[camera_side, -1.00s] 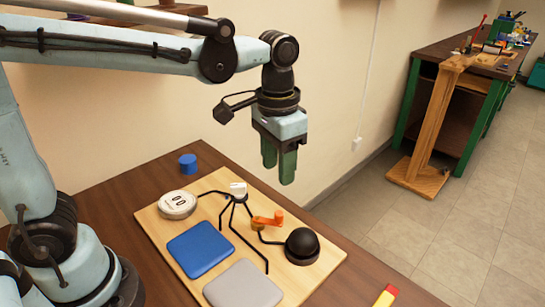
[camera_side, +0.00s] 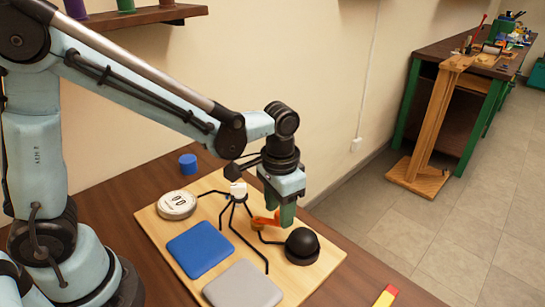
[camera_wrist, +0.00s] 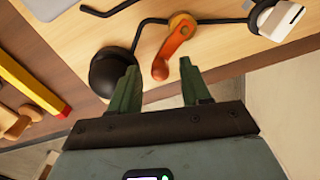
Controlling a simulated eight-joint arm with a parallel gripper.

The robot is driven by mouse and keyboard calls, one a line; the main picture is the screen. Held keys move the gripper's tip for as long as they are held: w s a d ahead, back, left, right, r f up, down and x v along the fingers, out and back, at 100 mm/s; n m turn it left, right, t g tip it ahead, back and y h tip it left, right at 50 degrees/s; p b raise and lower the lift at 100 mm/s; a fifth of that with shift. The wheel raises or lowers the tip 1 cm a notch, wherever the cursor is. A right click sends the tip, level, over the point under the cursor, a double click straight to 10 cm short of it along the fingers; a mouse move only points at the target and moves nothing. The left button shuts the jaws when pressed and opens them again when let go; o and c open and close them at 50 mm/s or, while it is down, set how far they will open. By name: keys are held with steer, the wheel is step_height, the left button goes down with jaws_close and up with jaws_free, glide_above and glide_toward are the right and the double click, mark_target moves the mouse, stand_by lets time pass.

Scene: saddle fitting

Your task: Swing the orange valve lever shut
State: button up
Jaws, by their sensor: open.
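The orange valve lever (camera_side: 262,223) sits on the wooden board (camera_side: 165,236), partly hidden by my gripper (camera_side: 284,217) in the side view. In the wrist view the lever (camera_wrist: 174,48) runs from a round brass-coloured pivot (camera_wrist: 183,22) down to a rounded end (camera_wrist: 160,70). My green-fingered gripper (camera_wrist: 158,68) is open, and that end appears between its two fingertips. I see no clear contact with either finger. Whether the fingertips are down at lever height is hard to tell.
A black dome (camera_side: 301,245) stands close to the lever; it is beside one finger in the wrist view (camera_wrist: 112,72). A white block (camera_side: 237,190), round gauge (camera_side: 177,204), blue pad (camera_side: 200,248) and grey pad (camera_side: 243,285) share the board. Black tubes run between parts.

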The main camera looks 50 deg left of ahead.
steer(key=shift+f, duration=0.55)
steer(key=shift+c, duration=0.4)
jaws_close()
